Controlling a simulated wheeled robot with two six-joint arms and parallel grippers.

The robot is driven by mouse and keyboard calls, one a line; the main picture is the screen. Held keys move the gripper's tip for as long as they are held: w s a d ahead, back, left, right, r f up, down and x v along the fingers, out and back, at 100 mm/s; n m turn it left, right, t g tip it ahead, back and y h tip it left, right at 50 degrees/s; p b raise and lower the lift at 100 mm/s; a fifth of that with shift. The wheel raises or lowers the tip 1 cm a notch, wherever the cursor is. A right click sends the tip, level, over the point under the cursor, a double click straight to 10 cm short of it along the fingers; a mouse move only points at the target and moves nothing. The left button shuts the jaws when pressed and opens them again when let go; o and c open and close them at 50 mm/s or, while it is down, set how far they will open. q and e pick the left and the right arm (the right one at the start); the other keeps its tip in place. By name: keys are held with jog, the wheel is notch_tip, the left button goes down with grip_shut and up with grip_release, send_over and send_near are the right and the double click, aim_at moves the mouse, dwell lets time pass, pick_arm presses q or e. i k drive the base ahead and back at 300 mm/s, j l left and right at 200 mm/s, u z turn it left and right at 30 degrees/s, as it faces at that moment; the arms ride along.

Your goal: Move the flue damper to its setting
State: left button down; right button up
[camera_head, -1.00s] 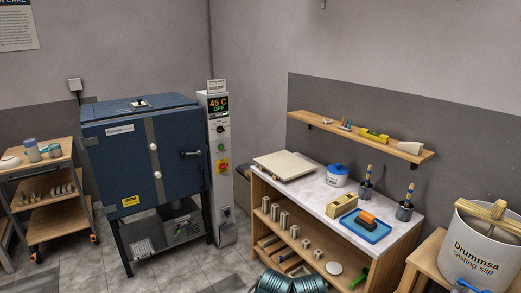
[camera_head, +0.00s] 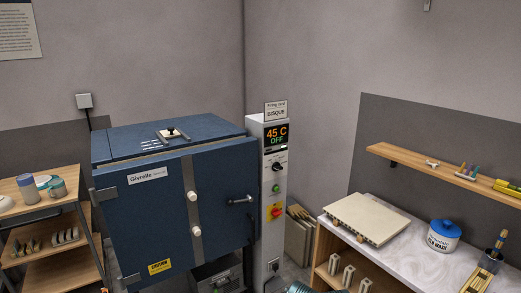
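The blue kiln (camera_head: 222,180) stands left of the middle, its front door shut. On its top sits a small pale plate with a dark knob, which looks like the flue damper (camera_head: 171,133). Pale marks lie on the lid just left of it, too small to read. The control column (camera_head: 269,160) stands at the kiln's right, with a display reading 45 C OFF. A firing card (camera_head: 275,110) on top of it reads BISQUE. Neither of my grippers is in view.
A wooden rack (camera_head: 45,212) with jars stands left of the kiln. At right, a worktable (camera_head: 455,235) carries a pale board (camera_head: 366,218) and a blue-lidded tub (camera_head: 444,236), below a wall shelf (camera_head: 400,157). The space above the kiln is clear.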

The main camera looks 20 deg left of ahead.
aim_at(171, 132)
jog(key=i+j, duration=0.1)
jog(key=j, duration=0.6)
jog(key=i+j+z, duration=0.1)
jog(key=j, duration=1.35)
jog(key=i, duration=0.05)
